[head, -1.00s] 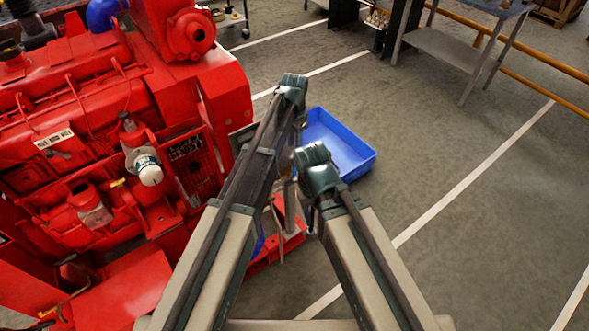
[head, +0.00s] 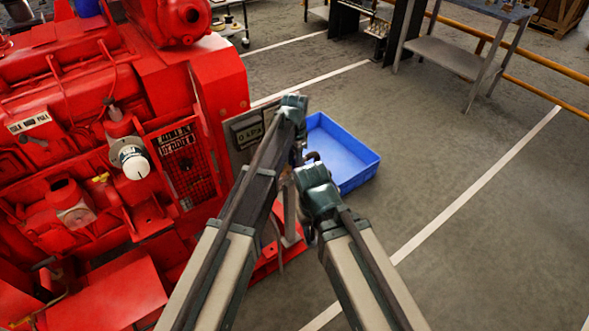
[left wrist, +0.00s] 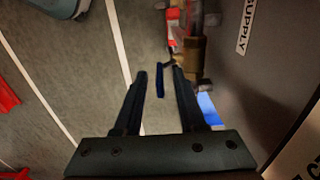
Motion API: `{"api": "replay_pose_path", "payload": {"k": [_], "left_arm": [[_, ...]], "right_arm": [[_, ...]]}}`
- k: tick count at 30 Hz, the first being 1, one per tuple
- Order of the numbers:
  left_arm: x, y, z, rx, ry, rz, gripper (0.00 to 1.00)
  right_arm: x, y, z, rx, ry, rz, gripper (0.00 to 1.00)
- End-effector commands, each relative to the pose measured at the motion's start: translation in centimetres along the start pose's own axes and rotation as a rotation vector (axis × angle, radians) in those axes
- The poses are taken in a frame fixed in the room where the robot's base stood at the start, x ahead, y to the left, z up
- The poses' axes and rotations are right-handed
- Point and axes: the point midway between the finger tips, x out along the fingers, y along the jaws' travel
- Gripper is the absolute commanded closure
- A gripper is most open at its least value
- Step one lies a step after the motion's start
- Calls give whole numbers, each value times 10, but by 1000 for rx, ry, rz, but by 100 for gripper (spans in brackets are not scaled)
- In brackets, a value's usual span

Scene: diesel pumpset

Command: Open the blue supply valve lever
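The blue lever (left wrist: 160,82) shows in the left wrist view as a thin, dark blue bar. It appears between the two finger lines of my left gripper (left wrist: 160,72), which is open. I cannot tell how deep the lever sits between the fingers or whether they touch it. The brass valve body (left wrist: 192,52) is just right of the lever, with red parts above it. A white SUPPLY label (left wrist: 246,24) is on the grey panel to the right. In the head view my arms hide the lever and the left gripper's fingers.
The red diesel engine (head: 110,150) fills the left of the head view, with a grey labelled panel (head: 245,132) at its right end. A blue tray (head: 345,155) lies on the floor beyond my arms. A metal table (head: 450,55) stands farther back. Floor to the right is clear.

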Motion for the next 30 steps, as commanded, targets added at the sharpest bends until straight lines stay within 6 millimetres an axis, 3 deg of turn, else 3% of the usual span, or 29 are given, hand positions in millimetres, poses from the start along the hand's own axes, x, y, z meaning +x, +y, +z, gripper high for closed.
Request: {"api": "replay_pose_path", "payload": {"k": [9,15,16,30], "left_arm": [[2,0,0,0,0,0,62],[2,0,0,0,0,0,98],[2,0,0,0,0,0,100],[2,0,0,0,0,0,100]], "right_arm": [[2,0,0,0,0,0,50],[2,0,0,0,0,0,50],[2,0,0,0,0,0,50],[2,0,0,0,0,0,50]]}}
